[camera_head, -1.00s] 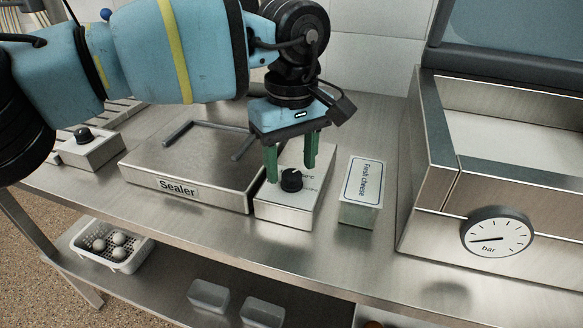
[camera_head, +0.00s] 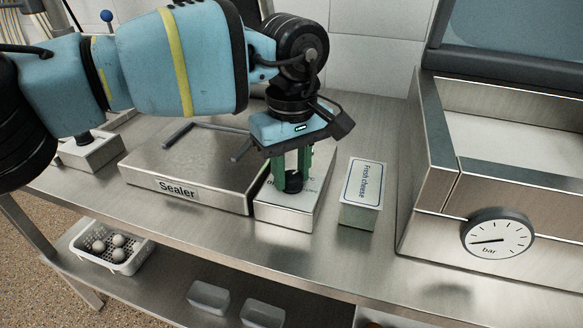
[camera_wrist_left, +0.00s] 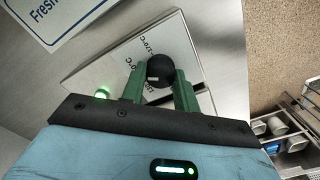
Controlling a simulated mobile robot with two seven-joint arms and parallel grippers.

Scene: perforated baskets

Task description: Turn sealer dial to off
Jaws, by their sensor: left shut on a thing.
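The sealer (camera_head: 195,165) is a flat steel box labelled "Sealer" on the bench. Its steel control box (camera_head: 285,214) stands at its right end and carries a black round dial (camera_head: 293,181). My left gripper (camera_head: 292,184) points down over this box, with its green fingers on either side of the dial and shut on it. In the left wrist view, the dial (camera_wrist_left: 160,69) sits between the green fingertips. Printed temperature marks show on the box top beside it, partly covered by the fingers. The dial's pointer setting cannot be read. My right gripper is not in view.
A "Fresh cheese" box (camera_head: 361,195) stands just right of the control box. Further right is a large steel machine with a bar gauge (camera_head: 497,234). Another knob box (camera_head: 92,153) is at the left. A white basket (camera_head: 112,247) with several round items is on the lower shelf.

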